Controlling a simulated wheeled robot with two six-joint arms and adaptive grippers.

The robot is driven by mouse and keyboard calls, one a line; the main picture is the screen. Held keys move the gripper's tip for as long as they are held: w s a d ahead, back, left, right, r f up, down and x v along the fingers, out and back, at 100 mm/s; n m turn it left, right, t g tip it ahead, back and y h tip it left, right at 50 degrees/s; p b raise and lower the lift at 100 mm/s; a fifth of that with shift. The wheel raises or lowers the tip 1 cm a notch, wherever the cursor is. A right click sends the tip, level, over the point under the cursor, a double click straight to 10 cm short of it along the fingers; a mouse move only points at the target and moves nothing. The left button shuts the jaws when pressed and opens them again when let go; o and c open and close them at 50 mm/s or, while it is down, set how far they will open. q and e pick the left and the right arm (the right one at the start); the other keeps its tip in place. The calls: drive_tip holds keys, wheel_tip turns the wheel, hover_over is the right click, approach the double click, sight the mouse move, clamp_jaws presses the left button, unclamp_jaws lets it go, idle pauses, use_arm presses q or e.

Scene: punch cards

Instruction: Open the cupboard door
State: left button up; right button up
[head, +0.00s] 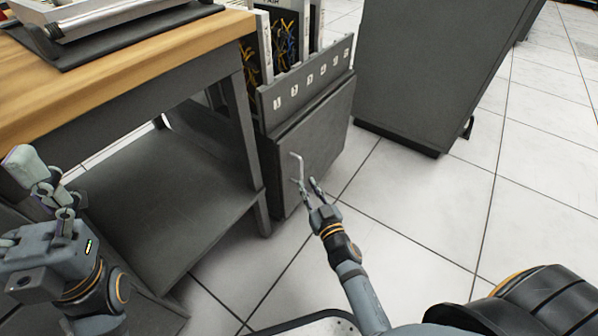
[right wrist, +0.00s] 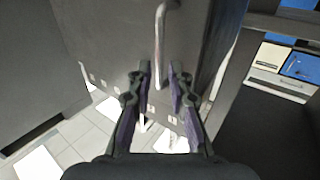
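The cupboard (head: 323,140) is a dark grey unit with a flat door, which looks shut. A pale bent bar handle (head: 297,157) stands out from the door. The handle also shows in the right wrist view (right wrist: 159,42). My right gripper (head: 308,183) is open at the lower part of the handle. In the right wrist view its two fingertips (right wrist: 159,70) stand apart, one on each side of the handle's end, with gaps showing. My left gripper (head: 42,180) is at the left edge, away from the cupboard, and its opening is unclear.
A wooden-topped bench (head: 150,60) with a dark lower shelf (head: 165,190) stands left of the cupboard, with a leg close to it. A large dark grey cabinet (head: 425,70) stands to the right. The tiled floor (head: 430,210) in front is clear.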

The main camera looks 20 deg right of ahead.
sight(301, 173)
drive_tip(key=w, duration=0.6)
drive_tip(key=shift+w+a, duration=0.25)
drive_tip(key=shift+w, duration=0.05)
clamp_jaws()
